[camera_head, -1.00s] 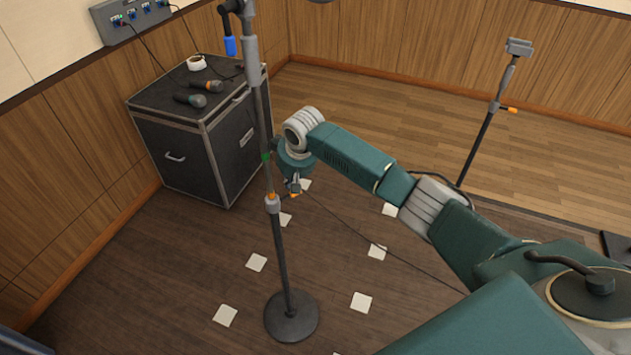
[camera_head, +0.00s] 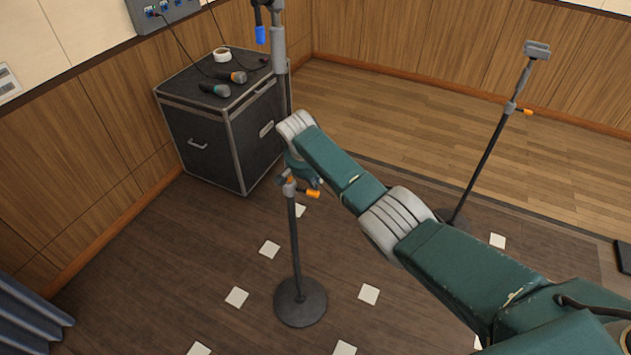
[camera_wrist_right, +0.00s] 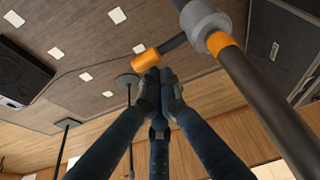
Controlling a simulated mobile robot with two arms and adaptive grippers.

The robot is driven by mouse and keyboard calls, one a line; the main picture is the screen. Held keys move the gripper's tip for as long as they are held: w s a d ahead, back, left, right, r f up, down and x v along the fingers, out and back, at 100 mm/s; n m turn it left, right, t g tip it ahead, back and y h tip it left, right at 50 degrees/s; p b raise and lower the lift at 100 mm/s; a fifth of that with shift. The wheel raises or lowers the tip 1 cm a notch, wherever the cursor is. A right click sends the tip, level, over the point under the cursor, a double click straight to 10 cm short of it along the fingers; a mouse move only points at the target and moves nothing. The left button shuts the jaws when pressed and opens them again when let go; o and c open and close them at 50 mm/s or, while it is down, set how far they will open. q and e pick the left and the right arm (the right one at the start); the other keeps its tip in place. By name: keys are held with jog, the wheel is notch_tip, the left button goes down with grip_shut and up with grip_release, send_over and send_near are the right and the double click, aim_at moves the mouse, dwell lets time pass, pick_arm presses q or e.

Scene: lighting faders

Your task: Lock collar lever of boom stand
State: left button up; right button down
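The stand (camera_head: 295,240) stands upright on its round base (camera_head: 300,302). Its grey collar (camera_head: 288,187) carries a lever with an orange tip (camera_head: 313,194) sticking out to the right. In the right wrist view the collar (camera_wrist_right: 203,20) has an orange ring, and the lever's orange end (camera_wrist_right: 146,58) lies just beyond my fingertips. My right gripper (camera_wrist_right: 161,84) has its fingers together, close to the lever's dark rod. I cannot tell if they touch it. In the head view my right gripper (camera_head: 305,175) is partly hidden by my arm, just above the collar. My left gripper is out of view.
A black case (camera_head: 225,125) with microphones and a tape roll stands behind left. A second stand (camera_head: 487,155) with an orange lever is at the right. A blue-tipped part (camera_head: 261,35) is high on the near stand. Floor around the base is open, with white squares.

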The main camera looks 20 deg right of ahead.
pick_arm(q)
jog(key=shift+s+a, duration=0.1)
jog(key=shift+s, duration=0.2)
pick_arm(e)
jog(key=shift+s, duration=0.3)
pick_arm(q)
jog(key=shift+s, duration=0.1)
pick_arm(e)
jog(key=shift+a, duration=0.1)
